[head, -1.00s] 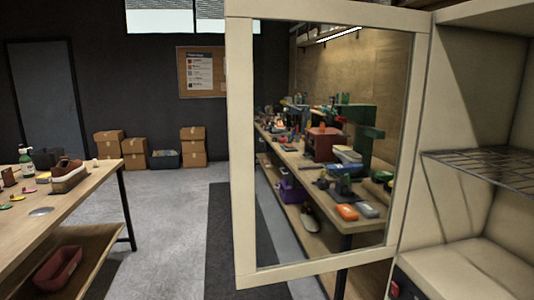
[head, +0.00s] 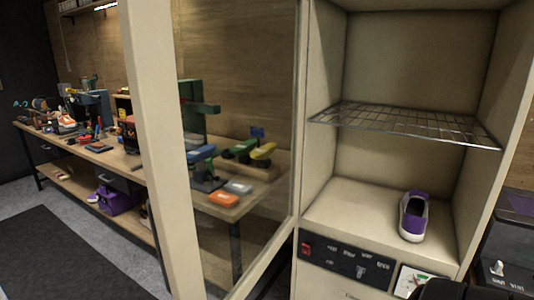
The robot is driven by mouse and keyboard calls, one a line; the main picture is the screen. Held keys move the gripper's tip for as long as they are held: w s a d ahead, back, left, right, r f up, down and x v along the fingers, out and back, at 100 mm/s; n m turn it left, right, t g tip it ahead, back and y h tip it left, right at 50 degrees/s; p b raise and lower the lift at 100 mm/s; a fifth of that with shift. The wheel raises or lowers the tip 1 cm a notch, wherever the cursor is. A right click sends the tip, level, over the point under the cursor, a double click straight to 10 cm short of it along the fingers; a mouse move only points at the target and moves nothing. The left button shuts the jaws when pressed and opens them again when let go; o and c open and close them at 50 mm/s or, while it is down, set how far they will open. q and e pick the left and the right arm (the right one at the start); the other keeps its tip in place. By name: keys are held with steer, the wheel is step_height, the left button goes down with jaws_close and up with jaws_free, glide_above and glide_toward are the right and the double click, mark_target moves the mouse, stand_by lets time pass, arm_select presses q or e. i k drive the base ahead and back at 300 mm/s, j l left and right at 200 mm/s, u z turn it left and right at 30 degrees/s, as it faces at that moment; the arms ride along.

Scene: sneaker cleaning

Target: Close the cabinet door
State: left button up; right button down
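The cream cabinet (head: 320,200) stands open on the right of the head view. Its door, a cream frame (head: 150,120) around a clear glass pane, is swung wide open from the cabinet's left edge, its free edge toward me. Inside, a purple and white sneaker (head: 413,217) sits on the cabinet floor below a wire shelf (head: 400,125). Neither gripper can be made out. A dark rounded shape at the bottom edge, cut off by the frame, may be part of my arm.
A long workbench (head: 110,155) with tools and several colored items runs along the back wall, partly seen through the glass. A dark mat (head: 50,255) lies on the floor at left. A dark box (head: 510,235) stands right of the cabinet.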

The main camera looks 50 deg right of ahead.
mark_target(146, 27)
steer(key=i+j+z, duration=0.15)
steer(key=z, duration=0.3)
steer(key=i+j+z, duration=0.15)
steer(key=z, duration=0.25)
steer(key=i+j+z, duration=0.1)
steer(key=j+z, duration=0.2)
steer(key=z, duration=0.15)
steer(key=j+z, duration=0.25)
steer(key=z, duration=0.2)
steer(key=i+j+z, duration=0.25)
steer(key=z, duration=0.2)
steer(key=i+j+z, duration=0.15)
steer(key=j+z, duration=0.3)
steer(key=i+j+z, duration=0.15)
steer(key=j+z, duration=0.3)
steer(key=i, duration=0.25)
